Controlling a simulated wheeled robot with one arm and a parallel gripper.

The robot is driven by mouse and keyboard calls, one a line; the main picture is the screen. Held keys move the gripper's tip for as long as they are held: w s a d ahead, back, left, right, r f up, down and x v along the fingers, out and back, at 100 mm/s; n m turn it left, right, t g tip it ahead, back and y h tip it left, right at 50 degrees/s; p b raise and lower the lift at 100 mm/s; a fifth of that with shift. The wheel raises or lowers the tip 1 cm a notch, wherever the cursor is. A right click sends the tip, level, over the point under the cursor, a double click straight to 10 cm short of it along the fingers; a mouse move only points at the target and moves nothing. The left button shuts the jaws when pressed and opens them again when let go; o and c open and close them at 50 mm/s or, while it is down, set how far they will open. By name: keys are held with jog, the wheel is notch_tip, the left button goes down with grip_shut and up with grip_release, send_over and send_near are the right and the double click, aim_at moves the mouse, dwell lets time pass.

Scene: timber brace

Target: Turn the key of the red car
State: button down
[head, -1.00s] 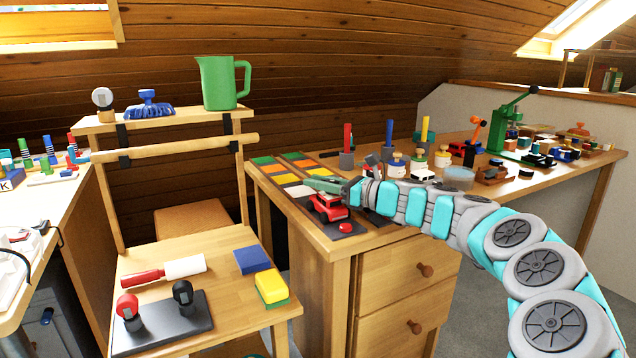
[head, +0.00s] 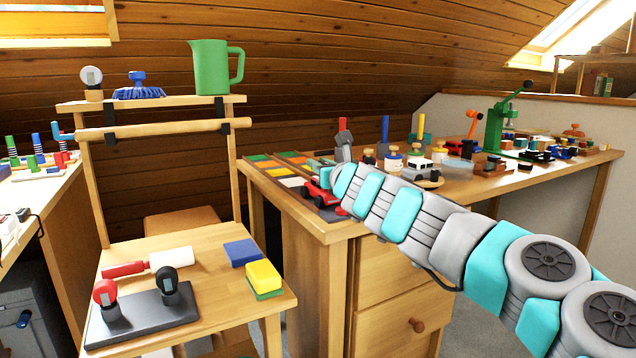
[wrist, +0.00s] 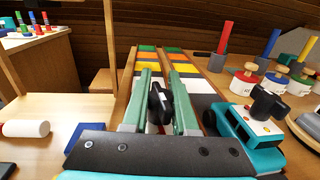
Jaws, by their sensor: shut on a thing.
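The red car (head: 318,193) sits on a dark plate near the front left corner of the wooden workbench in the head view. My gripper is over it, coming from the right, with my arm hiding part of the car. In the wrist view my gripper (wrist: 161,100) has its two green fingers shut on a black key-like knob (wrist: 159,104). The red car's body is hidden below the fingers in that view, so I cannot see how the knob joins it.
A teal car (wrist: 238,128) with a black knob stands close right of my fingers. Coloured tiles (wrist: 147,57) lie beyond. Several knobbed jars and upright coloured rods (wrist: 223,40) stand to the right.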

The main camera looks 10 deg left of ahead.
jog(key=shift+w+d+f+m+t+h+b, duration=0.1)
jog(key=shift+m+t+h+b, duration=0.2)
jog(key=shift+h+b, duration=0.3)
jog(key=shift+d+m+t+h+b, duration=0.1)
jog(key=shift+m+t+h+b, duration=0.1)
jog(key=shift+m+h+b, duration=0.35)
jog(key=shift+b, duration=0.4)
jog(key=c, duration=0.7)
grip_release()
jog(key=shift+b+v, duration=0.35)
jog(key=shift+v, duration=3.55)
